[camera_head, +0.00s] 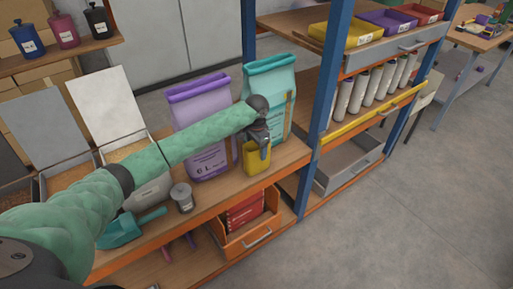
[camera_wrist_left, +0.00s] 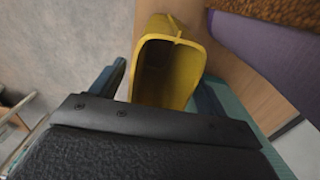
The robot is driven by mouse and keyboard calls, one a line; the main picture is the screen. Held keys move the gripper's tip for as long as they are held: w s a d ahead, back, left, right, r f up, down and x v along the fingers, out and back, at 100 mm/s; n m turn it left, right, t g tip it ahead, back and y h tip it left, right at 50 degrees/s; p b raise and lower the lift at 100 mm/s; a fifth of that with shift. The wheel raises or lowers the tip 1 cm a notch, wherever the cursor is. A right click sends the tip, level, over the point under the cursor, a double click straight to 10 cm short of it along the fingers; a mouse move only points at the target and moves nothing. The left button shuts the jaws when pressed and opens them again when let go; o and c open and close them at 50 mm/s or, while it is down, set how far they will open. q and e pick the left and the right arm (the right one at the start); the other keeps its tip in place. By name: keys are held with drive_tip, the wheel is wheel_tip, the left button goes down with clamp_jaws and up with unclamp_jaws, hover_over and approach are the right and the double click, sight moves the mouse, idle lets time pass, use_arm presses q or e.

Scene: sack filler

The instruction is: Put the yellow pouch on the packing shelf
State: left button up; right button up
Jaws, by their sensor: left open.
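The yellow pouch (camera_head: 257,160) stands upright on the wooden bench (camera_head: 294,154), in front of the teal bag. My left gripper (camera_head: 258,138) is just above the pouch, at its top. In the left wrist view the yellow pouch (camera_wrist_left: 168,68), with its hollow top, sits between the two spread fingers of the open gripper (camera_wrist_left: 160,92). Whether a finger touches it, I cannot tell. My right gripper is in neither view. Which surface is the packing shelf is not marked in the frames.
A blue post (camera_head: 330,75) rises to the right. Beyond it, a rack holds white bottles (camera_head: 361,92) and coloured trays (camera_head: 346,35). A grey cup (camera_head: 183,197) and teal scoop (camera_head: 122,230) lie left.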

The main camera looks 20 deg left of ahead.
use_arm(q)
drive_tip(key=shift+r, duration=0.2)
wheel_tip(320, 180, up, 12)
drive_tip(key=b, duration=0.2)
drive_tip(key=shift+b, duration=0.3)
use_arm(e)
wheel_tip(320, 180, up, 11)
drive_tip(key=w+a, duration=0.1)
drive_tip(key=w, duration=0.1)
use_arm(q)
drive_tip(key=shift+f, duration=0.1)
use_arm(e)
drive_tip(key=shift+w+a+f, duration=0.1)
